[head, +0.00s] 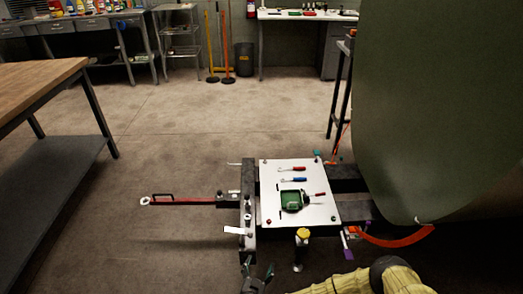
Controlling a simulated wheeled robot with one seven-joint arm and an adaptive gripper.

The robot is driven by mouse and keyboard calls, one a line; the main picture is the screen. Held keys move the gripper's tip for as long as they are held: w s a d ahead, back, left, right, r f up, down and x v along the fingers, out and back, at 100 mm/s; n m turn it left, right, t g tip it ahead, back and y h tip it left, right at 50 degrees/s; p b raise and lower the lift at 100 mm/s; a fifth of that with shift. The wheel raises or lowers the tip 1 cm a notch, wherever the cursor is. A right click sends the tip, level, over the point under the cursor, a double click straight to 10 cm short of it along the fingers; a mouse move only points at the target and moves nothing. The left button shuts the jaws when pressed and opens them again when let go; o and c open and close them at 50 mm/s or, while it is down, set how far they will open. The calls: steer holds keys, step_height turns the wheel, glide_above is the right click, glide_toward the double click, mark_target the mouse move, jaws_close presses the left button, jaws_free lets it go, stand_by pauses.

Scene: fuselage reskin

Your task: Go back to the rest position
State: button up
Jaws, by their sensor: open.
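My gripper (257,271) shows at the bottom edge of the head view, with its dark fingertips apart. I see nothing between them. It is in front of the near end of the dark cart frame (249,205); whether it touches the frame cannot be told. Part of my arm, with a yellowish cover (408,279) and a black joint, shows at the bottom right. The rest of the arm is cut off by the picture edge.
A pale panel (275,212) on the cart bears a green item (292,201), a red-handled tool (291,169) and a blue-handled tool (293,180). A large green fuselage (440,100) fills the right. A wooden-topped table (35,85) stands left.

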steer(key=s+a+r+n+g+y+p, duration=0.2)
steer(key=s+a+r+n+y, duration=0.15)
steer(key=s+a+y, duration=0.45)
steer(key=s+r+n+g+y+p, duration=0.1)
steer(key=s+n+g, duration=0.1)
steer(key=s+g, duration=0.4)
steer(key=s+d+r+g+h+p, duration=0.1)
steer(key=s+d+r, duration=0.3)
steer(key=d, duration=0.6)
steer(key=s+d+r+g+h+p, duration=0.1)
steer(key=s+d+r+g, duration=0.3)
steer(key=s+d, duration=0.4)
steer(key=s+d+r+g+h+p, duration=0.1)
steer(key=s+d+r+g+h, duration=0.1)
steer(key=d, duration=1.1)
steer(key=s+r+h, duration=0.1)
steer(key=s+r, duration=0.1)
steer(key=s, duration=0.1)
steer(key=shift+s+d+r+m+p, duration=0.3)
steer(key=shift+s+d+m, duration=0.05)
steer(key=shift+s+d, duration=0.05)
